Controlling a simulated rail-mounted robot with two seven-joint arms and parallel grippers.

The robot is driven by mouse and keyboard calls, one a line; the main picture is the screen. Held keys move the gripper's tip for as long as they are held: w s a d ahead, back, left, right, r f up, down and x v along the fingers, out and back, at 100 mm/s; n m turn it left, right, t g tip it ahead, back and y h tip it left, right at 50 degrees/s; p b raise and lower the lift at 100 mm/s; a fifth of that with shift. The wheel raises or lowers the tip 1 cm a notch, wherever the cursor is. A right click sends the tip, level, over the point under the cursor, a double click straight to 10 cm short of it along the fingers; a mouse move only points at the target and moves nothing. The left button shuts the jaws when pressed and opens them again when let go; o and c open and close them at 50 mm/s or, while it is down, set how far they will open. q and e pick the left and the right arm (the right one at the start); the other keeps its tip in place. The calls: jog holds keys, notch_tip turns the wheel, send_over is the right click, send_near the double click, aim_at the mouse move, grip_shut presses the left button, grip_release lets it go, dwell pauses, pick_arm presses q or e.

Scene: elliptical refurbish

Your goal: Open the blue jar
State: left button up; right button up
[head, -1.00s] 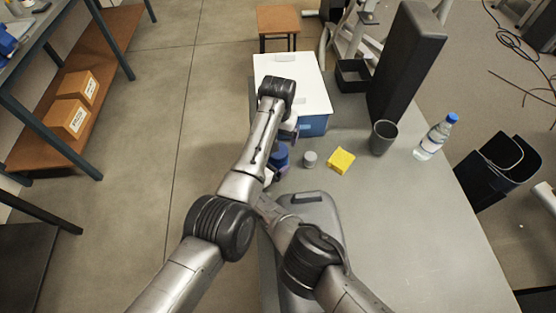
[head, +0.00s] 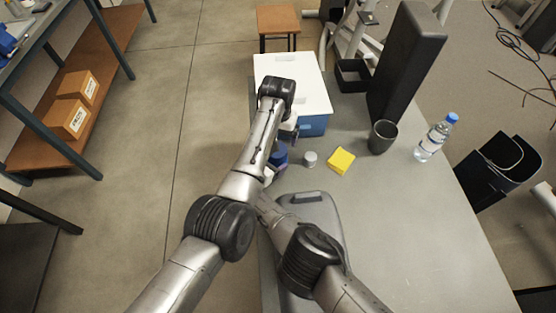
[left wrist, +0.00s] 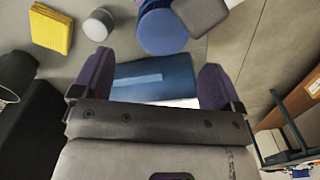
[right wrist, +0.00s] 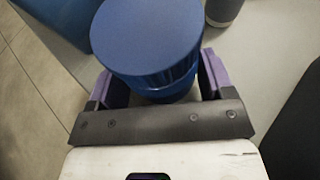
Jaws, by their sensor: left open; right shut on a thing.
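The blue jar (head: 279,154) stands upright at the table's left edge, partly hidden by my left arm in the head view. In the right wrist view its round blue lid (right wrist: 150,38) sits on the darker blue body (right wrist: 165,91). My right gripper (right wrist: 160,78) is shut on the jar's body, below the lid; a purple finger is at each side. My left gripper (left wrist: 154,78) is open and empty, with the blue side of a box beyond its fingers. The left wrist view also shows the jar (left wrist: 163,32), above and outside these fingers.
A blue box with a white lid (head: 291,78) stands behind the jar. A small grey cylinder (head: 310,159), a yellow block (head: 341,160), a dark cup (head: 382,137) and a water bottle (head: 435,139) stand to the right. The front right of the table (head: 420,230) is clear.

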aim_at(277, 158)
jog(key=c, duration=0.6)
pick_arm(q)
jog(key=m, duration=0.3)
jog(key=shift+w+a+m, duration=0.15)
jog(key=shift+a+m, duration=0.05)
jog(key=shift+m, duration=0.1)
jog(key=shift+f+m, duration=0.15)
jog(key=shift+m, duration=0.15)
jog(key=shift+f, duration=3.9)
